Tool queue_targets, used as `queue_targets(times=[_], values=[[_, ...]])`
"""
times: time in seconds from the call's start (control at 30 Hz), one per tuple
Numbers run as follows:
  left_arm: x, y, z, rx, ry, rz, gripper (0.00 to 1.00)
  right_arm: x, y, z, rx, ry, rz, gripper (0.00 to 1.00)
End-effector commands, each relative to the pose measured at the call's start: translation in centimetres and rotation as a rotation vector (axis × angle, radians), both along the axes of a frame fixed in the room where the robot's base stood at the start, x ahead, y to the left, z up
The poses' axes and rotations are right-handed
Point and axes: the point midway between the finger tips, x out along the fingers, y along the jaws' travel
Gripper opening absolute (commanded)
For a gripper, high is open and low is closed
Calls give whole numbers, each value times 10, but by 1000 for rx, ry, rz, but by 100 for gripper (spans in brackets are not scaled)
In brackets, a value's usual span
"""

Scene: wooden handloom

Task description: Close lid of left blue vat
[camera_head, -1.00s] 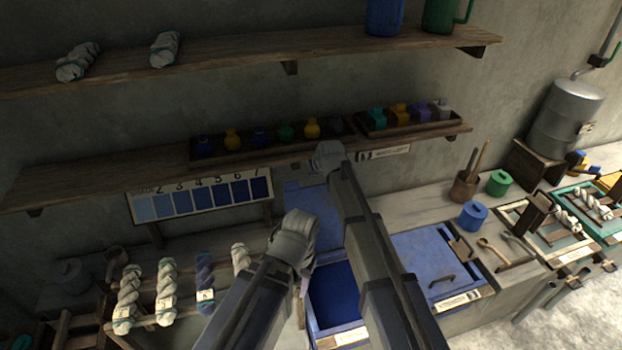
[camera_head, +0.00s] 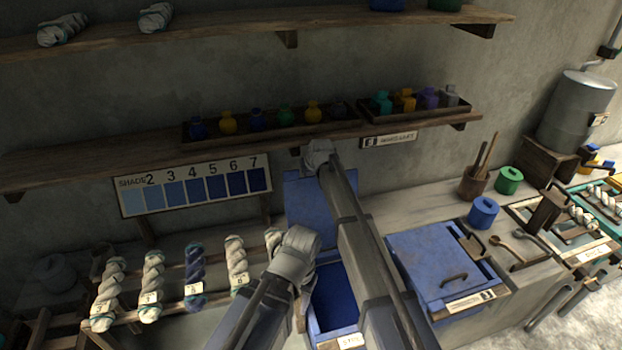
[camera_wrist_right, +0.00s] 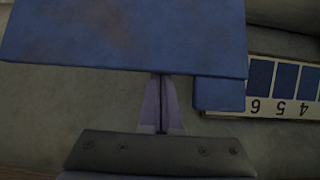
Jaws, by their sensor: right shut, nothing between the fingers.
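The left blue vat (camera_head: 334,300) stands open below the middle of the head view, its dark blue inside showing. Its blue lid (camera_head: 312,205) stands raised behind it, partly covered by my right arm. My right gripper (camera_head: 319,160) is at the lid's upper edge in the head view, its fingers hidden there. In the right wrist view its purple fingers (camera_wrist_right: 161,95) are shut and empty, at the edge of the blue lid (camera_wrist_right: 125,35); I cannot tell whether they touch. My left gripper (camera_head: 304,292) is low beside the vat's left side, mostly hidden by its own wrist.
A closed blue vat (camera_head: 440,265) with a handle stands to the right. A shelf (camera_head: 90,165) with small bottles runs above, close to my right wrist. The shade board (camera_head: 195,185) and hanging skeins (camera_head: 195,270) are at left. Spools and tools lie at right.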

Motion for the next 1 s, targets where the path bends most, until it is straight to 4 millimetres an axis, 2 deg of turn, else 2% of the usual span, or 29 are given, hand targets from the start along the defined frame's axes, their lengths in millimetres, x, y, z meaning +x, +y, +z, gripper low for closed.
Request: queue_targets(times=[0.03,0.23,0.67,0.87,1.0], values=[[0,0,-15,0,0,0,51,8,3,-15,0,0,0,0],[0,0,-35,0,0,2,51,23,8,-35,0,0,0,0],[0,0,-37,0,0,2,51,27,9,-37,0,0,0,0],[0,0,-39,0,0,2,51,17,6,-36,6,-20,1,0],[0,0,-43,0,0,2,51,-4,-1,-32,24,-74,1,0]])
